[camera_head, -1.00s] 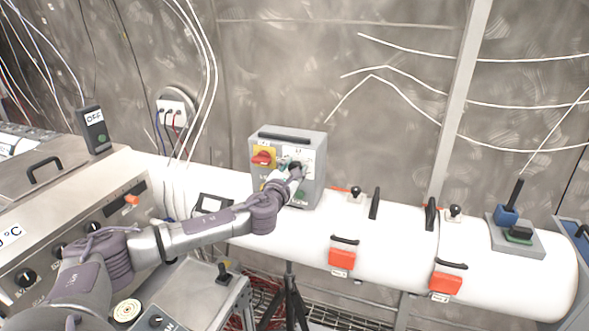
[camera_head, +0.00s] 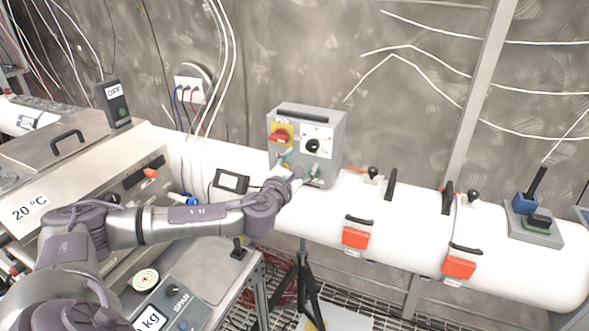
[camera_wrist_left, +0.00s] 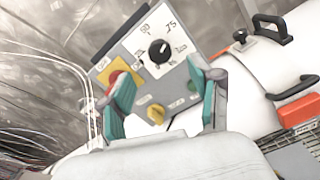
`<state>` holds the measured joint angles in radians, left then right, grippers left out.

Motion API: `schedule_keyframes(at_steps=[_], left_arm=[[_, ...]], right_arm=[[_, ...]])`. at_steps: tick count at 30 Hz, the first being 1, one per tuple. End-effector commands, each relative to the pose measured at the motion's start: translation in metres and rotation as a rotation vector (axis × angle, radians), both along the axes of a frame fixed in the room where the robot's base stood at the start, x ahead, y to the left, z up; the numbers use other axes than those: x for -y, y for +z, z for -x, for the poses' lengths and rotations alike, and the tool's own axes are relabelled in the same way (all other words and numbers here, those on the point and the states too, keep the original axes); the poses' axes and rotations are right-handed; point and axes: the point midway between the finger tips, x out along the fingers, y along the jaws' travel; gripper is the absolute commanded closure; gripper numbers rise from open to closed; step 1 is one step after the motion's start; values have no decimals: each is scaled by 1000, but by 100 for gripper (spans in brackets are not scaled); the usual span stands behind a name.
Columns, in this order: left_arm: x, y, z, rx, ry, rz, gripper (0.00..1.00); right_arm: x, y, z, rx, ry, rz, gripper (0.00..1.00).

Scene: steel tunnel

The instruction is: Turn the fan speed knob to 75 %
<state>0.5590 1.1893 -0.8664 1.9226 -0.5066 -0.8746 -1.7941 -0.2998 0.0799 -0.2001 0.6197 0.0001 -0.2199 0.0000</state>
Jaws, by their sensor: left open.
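The black fan speed knob (camera_head: 312,145) sits on a white dial plate on the front of a grey control box (camera_head: 335,120). In the left wrist view the knob (camera_wrist_left: 158,51) shows clearly, with "75" printed at the plate's upper right; its exact setting is hard to read. My left gripper (camera_head: 296,172) is in front of the box's lower part, below the knob and apart from it. In the left wrist view its teal-padded fingers (camera_wrist_left: 165,100) are spread with nothing between them. My right gripper is not in view.
A red rotary switch (camera_head: 279,136) on a yellow plate is left of the knob. A yellow knob (camera_wrist_left: 155,114) and green button (camera_wrist_left: 193,87) are lower on the box. The white tube (camera_head: 400,225) carries red latches and black handles to the right.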

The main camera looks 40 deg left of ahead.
Motion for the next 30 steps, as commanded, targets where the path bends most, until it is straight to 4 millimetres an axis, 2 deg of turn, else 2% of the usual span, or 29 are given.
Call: schedule_keyframes(at_steps=[3, 8, 25, 28, 30], left_arm=[[4, -1, 19, -2, 0, 0, 37], [7, 0, 32, 0, 0, 0, 37], [8, 0, 34, 0, 1, 2, 37], [7, -12, 31, -9, 5, 34, 37], [4, -36, 26, -26, 15, 107, 37]], right_arm=[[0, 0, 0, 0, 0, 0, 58], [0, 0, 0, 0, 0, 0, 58], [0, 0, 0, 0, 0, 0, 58], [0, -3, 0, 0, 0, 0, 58], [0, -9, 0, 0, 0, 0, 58]])
